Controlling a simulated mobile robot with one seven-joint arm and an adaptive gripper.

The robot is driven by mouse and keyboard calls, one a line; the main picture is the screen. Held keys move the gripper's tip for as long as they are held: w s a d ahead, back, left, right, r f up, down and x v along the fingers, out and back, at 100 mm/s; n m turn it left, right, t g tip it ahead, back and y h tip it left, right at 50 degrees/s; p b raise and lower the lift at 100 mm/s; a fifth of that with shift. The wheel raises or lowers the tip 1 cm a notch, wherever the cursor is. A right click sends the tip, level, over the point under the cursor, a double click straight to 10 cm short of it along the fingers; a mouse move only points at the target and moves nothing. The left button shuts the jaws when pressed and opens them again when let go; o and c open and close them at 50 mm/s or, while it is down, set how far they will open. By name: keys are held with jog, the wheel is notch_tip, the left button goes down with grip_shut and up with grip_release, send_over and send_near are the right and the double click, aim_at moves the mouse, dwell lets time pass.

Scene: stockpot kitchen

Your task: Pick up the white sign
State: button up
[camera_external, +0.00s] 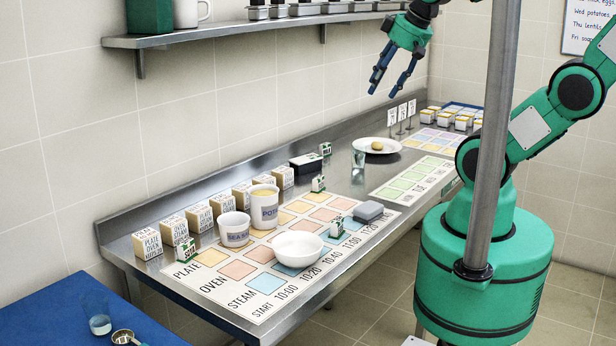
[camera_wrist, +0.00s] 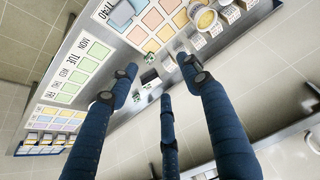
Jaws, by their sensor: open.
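Three small white signs on thin stands are in the external view, in a row by the wall at the back of the steel counter: a left one (camera_external: 391,117), a middle one (camera_external: 402,111) and a right one (camera_external: 412,107). Each has dark marks too small to read. I cannot tell which one the task means. My gripper (camera_external: 383,90) has blue fingers and hangs above and left of these signs, apart from them. Its fingers are spread and empty. In the wrist view my gripper (camera_wrist: 158,78) points down over the counter, and I cannot make out the signs there.
A white plate (camera_external: 376,146) with a roll and a glass (camera_external: 358,158) stand near the signs. Small tubs (camera_external: 450,118) crowd the far end. A wall shelf (camera_external: 270,22) runs above. Cartons, tubs and a white bowl (camera_external: 297,248) fill the near counter.

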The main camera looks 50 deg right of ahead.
jog(key=n+g+p, duration=0.2)
jog(key=n+g, duration=0.4)
jog(key=n, duration=1.4)
send_over(336, 220)
notch_tip(336, 220, down, 25)
jog(key=shift+d, duration=0.15)
jog(key=shift+f, duration=0.1)
notch_tip(336, 220, down, 8)
jog(key=shift+r+b, duration=0.1)
jog(key=shift+b, duration=0.6)
jog(key=shift+f, duration=0.35)
